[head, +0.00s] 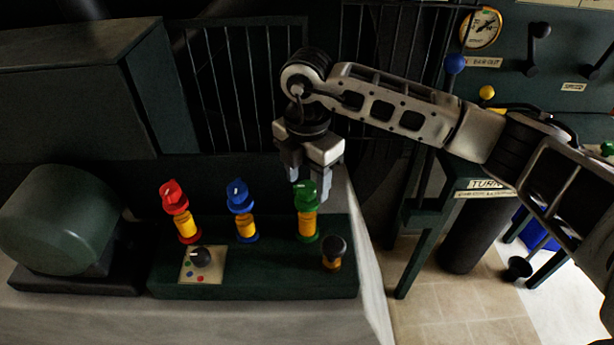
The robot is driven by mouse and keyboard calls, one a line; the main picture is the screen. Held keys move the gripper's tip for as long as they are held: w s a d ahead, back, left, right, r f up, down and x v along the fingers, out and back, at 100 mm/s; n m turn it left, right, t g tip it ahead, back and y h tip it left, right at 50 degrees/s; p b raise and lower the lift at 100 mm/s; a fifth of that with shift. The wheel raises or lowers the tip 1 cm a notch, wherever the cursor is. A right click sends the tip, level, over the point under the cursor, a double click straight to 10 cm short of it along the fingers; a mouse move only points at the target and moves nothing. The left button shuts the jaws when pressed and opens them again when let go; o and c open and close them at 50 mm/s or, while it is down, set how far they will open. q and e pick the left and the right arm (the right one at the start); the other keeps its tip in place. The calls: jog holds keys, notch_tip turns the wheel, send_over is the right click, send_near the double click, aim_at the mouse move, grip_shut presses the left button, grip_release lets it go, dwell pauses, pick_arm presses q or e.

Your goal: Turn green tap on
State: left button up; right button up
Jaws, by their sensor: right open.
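The green tap (306,223) stands upright at the right end of a row of taps on a dark green panel box (260,285). It has a green knob, a yellow body and a green base. My right gripper (307,190) points down from above with its fingers apart, directly over or around the green knob. Part of the knob is hidden behind a finger, and I cannot tell whether the fingers touch it. A blue tap (241,212) and a red tap (178,211) stand to its left. My left gripper is not in view.
A black-topped knob (333,249) sits just right of the green tap. A dark green motor housing (57,220) stands left. Dark bars (240,95) rise behind. The floor at right is partly open.

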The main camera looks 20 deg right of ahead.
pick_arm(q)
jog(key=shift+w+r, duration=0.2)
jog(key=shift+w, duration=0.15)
pick_arm(e)
jog(key=shift+f, duration=0.35)
jog(key=c, duration=1)
